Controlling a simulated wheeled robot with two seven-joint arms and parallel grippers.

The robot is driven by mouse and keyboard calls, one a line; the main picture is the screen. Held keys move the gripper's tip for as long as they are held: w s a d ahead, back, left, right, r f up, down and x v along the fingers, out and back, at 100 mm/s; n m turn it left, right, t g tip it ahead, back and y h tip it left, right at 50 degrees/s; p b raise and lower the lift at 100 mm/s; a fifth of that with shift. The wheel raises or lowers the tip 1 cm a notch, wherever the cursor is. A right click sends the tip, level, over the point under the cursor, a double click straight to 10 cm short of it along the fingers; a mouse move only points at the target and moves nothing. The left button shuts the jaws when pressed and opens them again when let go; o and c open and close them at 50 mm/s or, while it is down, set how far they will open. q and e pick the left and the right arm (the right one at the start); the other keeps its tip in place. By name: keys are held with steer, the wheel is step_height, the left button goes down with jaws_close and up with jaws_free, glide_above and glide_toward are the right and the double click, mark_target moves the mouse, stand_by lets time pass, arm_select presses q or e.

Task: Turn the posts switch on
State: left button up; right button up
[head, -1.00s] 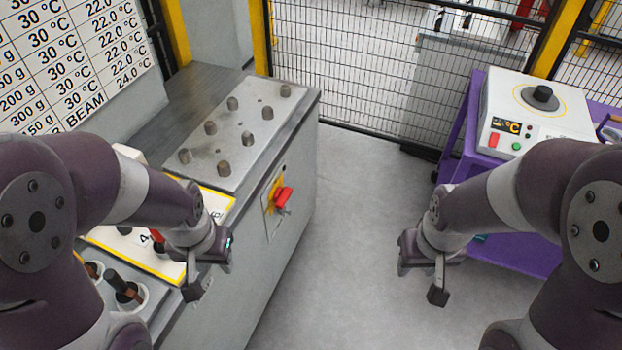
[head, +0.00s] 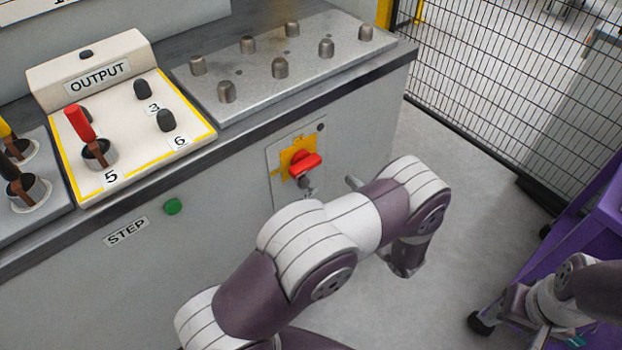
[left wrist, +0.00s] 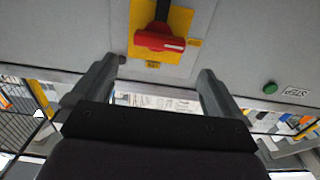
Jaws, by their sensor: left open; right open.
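The red switch handle (head: 305,164) sits on a yellow plate on the bench's grey front, below the plate with the posts (head: 279,68). The handle lies roughly crosswise, slightly tilted, with a small grey part hanging under it. In the left wrist view the red handle (left wrist: 160,41) shows beyond and between my left fingers. My left gripper (left wrist: 158,75) is open and empty, apart from the switch. My right gripper (head: 560,338) is open and partly cut off at bottom right.
The OUTPUT panel (head: 130,150) with a red lever stands left on the bench. A green button (head: 173,206) beside a STEP label is on the front. A mesh fence (head: 490,90) and purple cart (head: 590,220) stand right. Floor between bench and cart is clear.

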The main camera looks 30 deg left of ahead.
mark_target(309, 168)
arm_select(q)
steer(key=x, duration=1)
steer(key=shift+r+b, duration=0.15)
steer(key=shift+b, duration=0.2)
steer(key=c, duration=1.1)
steer(key=shift+c, duration=0.2)
